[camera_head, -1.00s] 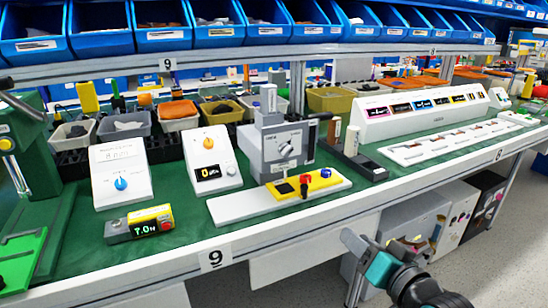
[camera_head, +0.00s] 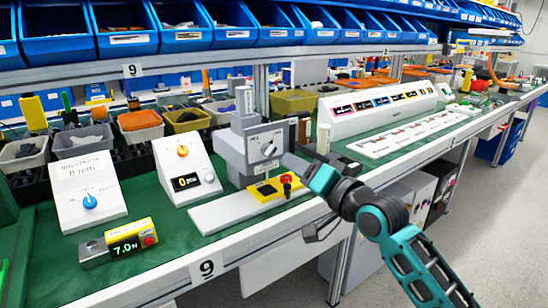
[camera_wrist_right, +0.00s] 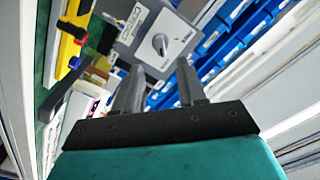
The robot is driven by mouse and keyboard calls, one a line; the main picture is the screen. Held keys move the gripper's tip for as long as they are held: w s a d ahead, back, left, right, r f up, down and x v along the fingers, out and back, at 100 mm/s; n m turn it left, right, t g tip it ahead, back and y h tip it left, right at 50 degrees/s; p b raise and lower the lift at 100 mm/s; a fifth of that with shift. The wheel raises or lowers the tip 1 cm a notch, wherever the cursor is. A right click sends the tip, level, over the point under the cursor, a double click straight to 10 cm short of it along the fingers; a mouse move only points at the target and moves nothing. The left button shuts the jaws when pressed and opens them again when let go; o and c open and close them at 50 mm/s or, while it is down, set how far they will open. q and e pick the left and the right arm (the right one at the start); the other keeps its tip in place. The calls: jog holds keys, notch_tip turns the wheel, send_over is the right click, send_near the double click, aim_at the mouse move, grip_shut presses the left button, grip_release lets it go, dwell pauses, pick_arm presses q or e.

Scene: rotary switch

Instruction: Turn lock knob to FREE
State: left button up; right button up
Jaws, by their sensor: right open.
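The grey machine (camera_head: 240,158) stands on the green bench with a round silver knob (camera_head: 268,149) on its front face. My left gripper is not in view.
A yellow panel (camera_head: 266,190) with a red knob lies below the machine on a white base. A white box with an orange knob (camera_head: 182,151) and a yellow timer (camera_head: 131,242) are to the left. Blue bins (camera_head: 178,24) line the shelf above. The aisle at right is clear.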

aim_at(273, 153)
jog(key=b+x, duration=0.1)
jog(key=x, duration=0.7)
jog(key=shift+w+a+b, duration=0.1)
jog(key=shift+a+b, duration=0.05)
jog(key=shift+b, duration=0.15)
grip_shut()
